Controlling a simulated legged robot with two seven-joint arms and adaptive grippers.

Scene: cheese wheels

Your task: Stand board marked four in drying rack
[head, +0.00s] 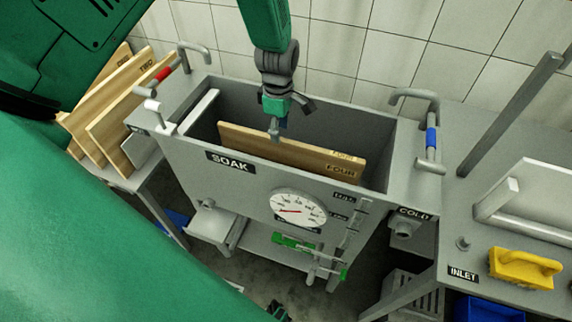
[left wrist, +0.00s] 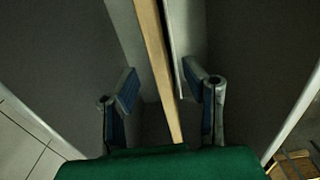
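The board marked FOUR (head: 300,153) is a thin wooden board standing on edge inside the grey tank labelled SOAK (head: 225,178). Its lettered top edge shows above the tank's front wall; its lower part is hidden. My left gripper (head: 277,128) comes down over the tank at the board's upper edge, left of the lettering. In the left wrist view the two fingers (left wrist: 160,92) are apart, with the board's edge (left wrist: 155,60) running between them. A gap shows on the left side of the board. I do not see my right gripper. No rack labelled for drying is readable.
Several wooden boards, one marked TWO (head: 128,78), lean side by side on a stand at the left. Pipes with red (head: 160,75) and blue (head: 431,140) grips rise at the tank's ends. A yellow brush-like object (head: 525,268) lies on the right counter near INLET.

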